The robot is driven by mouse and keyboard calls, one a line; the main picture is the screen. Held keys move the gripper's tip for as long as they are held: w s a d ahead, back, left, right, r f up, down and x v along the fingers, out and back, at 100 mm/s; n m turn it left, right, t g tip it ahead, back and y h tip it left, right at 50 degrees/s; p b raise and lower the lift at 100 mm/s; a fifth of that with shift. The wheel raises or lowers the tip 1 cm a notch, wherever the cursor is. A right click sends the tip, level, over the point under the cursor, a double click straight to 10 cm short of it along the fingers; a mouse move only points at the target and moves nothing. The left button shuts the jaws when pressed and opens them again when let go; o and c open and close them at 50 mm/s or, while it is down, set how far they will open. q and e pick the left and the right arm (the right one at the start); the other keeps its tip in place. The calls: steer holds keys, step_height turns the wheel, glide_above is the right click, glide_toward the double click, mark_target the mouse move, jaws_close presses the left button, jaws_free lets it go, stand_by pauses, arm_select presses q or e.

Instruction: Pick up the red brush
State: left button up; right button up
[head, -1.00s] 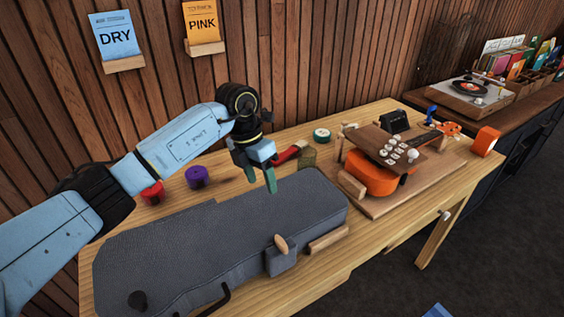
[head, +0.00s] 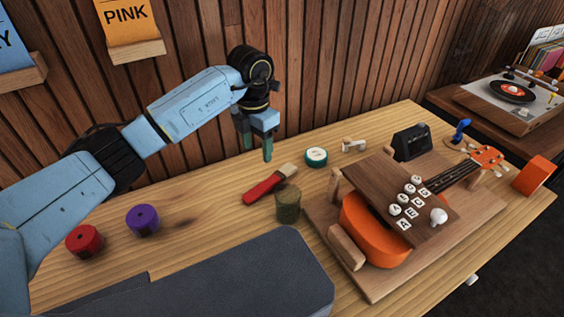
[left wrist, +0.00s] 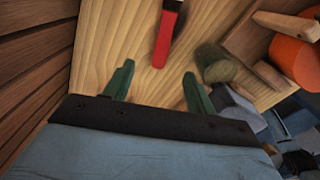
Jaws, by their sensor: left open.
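The red brush (head: 266,186) lies on the wooden workbench (head: 210,195), its pale tip pointing up and right. In the left wrist view its red handle (left wrist: 165,38) shows at the top, ahead of the gap between my fingers. My left gripper (head: 257,150) hangs above the bench, behind and slightly left of the brush, with its green fingertips pointing down. It is open and empty; both green fingers (left wrist: 158,84) stand apart in the left wrist view. My right gripper is not seen.
A short log-like block (head: 288,204) stands close to the brush's right. A green-and-white round tin (head: 316,157) sits behind it. Red (head: 84,241) and purple (head: 143,220) round items are at left. A grey case (head: 235,275) lies in front; a ukulele (head: 372,228) is right.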

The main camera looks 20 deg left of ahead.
arm_select(q)
glide_above(259, 189)
steer(key=f, duration=0.7)
steer(key=shift+w+a+f+b, duration=0.1)
steer(key=shift+w+f+b, duration=0.1)
steer(key=shift+b, duration=0.2)
steer(key=f, duration=0.5)
steer(key=shift+s+f+b, duration=0.2)
steer(key=shift+f+b, duration=0.05)
steer(key=shift+b, duration=0.05)
steer(key=c, duration=1.1)
